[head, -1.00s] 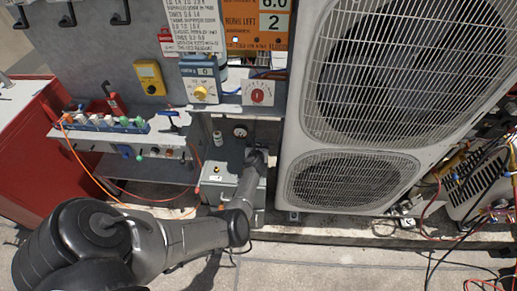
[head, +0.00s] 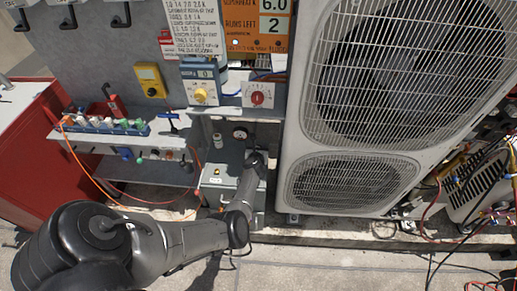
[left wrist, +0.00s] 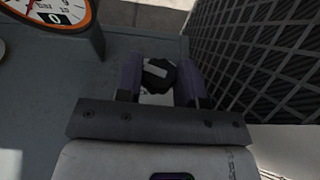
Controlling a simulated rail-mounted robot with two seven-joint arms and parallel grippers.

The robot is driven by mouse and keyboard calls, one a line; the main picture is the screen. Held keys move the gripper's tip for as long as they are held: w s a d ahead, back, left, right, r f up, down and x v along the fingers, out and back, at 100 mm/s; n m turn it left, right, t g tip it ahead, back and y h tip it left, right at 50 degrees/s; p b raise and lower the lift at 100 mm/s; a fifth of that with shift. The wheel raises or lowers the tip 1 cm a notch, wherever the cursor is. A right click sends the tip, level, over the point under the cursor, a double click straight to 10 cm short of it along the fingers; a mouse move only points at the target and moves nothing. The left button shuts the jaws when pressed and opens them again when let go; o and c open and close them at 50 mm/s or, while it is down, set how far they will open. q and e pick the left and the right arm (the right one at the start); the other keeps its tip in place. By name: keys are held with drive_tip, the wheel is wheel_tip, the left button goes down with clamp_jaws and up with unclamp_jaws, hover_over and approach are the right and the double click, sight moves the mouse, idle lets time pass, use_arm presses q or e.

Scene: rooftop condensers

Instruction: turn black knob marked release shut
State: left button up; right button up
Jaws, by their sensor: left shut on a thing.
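The black knob (left wrist: 158,73) shows in the left wrist view as a dark faceted knob with a pale bar across its face. My left gripper (left wrist: 160,76) has its two purple-grey fingers closed on either side of it. In the head view my left gripper (head: 257,160) is at the right side of a grey box (head: 218,176), beside the condenser. There the knob is hidden by my wrist. I cannot read a release marking. My right gripper is not in view.
A white condenser (head: 297,100) with grilles stands close to the right of my gripper. A round gauge (left wrist: 62,12) stands at the wrist view's upper left. A shelf (head: 170,131) with valves and a red cabinet (head: 35,150) are left. Hoses (head: 470,215) clutter the far right.

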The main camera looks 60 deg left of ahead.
use_arm(q)
drive_tip(key=shift+r+m+h+p, duration=0.15)
drive_tip(key=shift+m+h+p, duration=0.2)
drive_tip(key=shift+p, duration=0.25)
drive_tip(key=shift+s+a+m+t+h+p, duration=0.15)
drive_tip(key=shift+m+t+h+p, duration=0.45)
drive_tip(key=shift+t+p, duration=0.25)
drive_tip(key=shift+m+t+h, duration=0.25)
drive_tip(key=shift+m+h, duration=0.1)
drive_tip(key=shift+m, duration=0.1)
drive_tip(key=shift+a+m+t+h+p, duration=0.1)
drive_tip(key=shift+m+t+h+p, duration=0.45)
drive_tip(key=shift+m+h, duration=0.35)
drive_tip(key=shift+f+m+t+h+b, duration=0.25)
drive_tip(key=shift+m+t+h+b, duration=0.3)
drive_tip(key=shift+m+h, duration=0.65)
drive_tip(key=shift+a+m+t+h+b, duration=0.1)
drive_tip(key=shift+m+t+h+b, duration=0.2)
drive_tip(key=shift+m+h+b, duration=0.8)
drive_tip(key=shift+m+h, duration=0.4)
drive_tip(key=shift+h, duration=0.3)
drive_tip(key=shift+r, duration=0.1)
